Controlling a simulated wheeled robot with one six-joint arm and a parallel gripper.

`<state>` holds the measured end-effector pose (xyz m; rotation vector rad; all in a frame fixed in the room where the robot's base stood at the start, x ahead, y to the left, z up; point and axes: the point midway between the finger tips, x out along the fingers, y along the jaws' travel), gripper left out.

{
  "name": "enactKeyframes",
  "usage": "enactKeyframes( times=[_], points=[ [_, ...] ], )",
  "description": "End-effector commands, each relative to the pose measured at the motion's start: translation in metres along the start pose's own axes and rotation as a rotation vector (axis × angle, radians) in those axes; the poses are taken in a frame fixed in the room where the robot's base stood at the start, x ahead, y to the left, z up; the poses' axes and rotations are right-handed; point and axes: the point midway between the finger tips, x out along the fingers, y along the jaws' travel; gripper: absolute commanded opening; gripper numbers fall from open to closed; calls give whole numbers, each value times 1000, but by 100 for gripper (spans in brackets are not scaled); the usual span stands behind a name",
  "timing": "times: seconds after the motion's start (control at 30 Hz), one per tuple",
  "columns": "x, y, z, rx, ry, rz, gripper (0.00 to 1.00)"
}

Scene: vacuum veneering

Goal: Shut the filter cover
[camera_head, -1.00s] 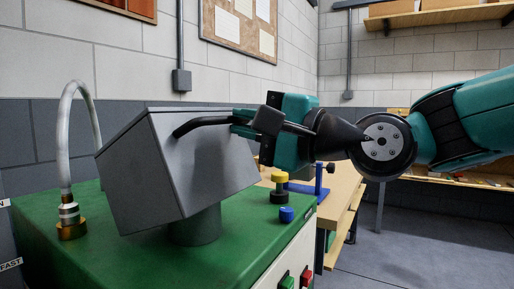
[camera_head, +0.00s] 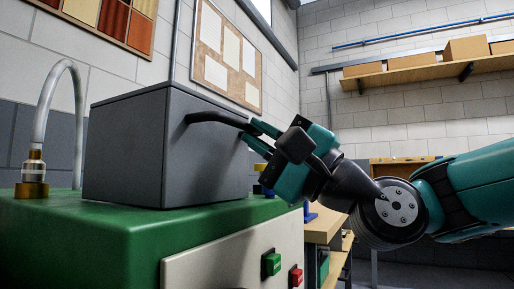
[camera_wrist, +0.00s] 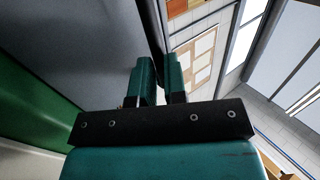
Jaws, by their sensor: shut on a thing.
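The filter cover (camera_head: 130,150) is a grey box with a dark bent handle (camera_head: 212,117) on its right-hand face. It sits level on the green machine top (camera_head: 120,225), with its lower edge at or very near that surface. The filter post under it is hidden. My gripper (camera_head: 256,130) is shut on the handle's outer end, to the right of the cover. In the wrist view, my fingers (camera_wrist: 160,82) are around the dark handle (camera_wrist: 153,35), and the grey cover (camera_wrist: 85,40) fills the upper left.
A clear hose on a brass fitting (camera_head: 31,190) stands left of the cover. The machine's front panel has a green button (camera_head: 271,264) and a red button (camera_head: 296,277). A wooden bench (camera_head: 325,228) stands to the right. A pinboard (camera_head: 226,58) hangs behind.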

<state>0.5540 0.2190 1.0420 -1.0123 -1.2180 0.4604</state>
Motion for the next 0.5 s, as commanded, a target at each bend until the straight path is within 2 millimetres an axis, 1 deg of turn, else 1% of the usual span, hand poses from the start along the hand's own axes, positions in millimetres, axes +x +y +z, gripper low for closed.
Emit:
enactKeyframes(
  times=[0.03, 0.47, 0.5],
  points=[
    [-2, 3, -2, -4, 5, -3, 0],
    [-4, 5, -3, -1, 7, -2, 0],
    [-4, 5, -3, -1, 7, -2, 14]
  ],
)
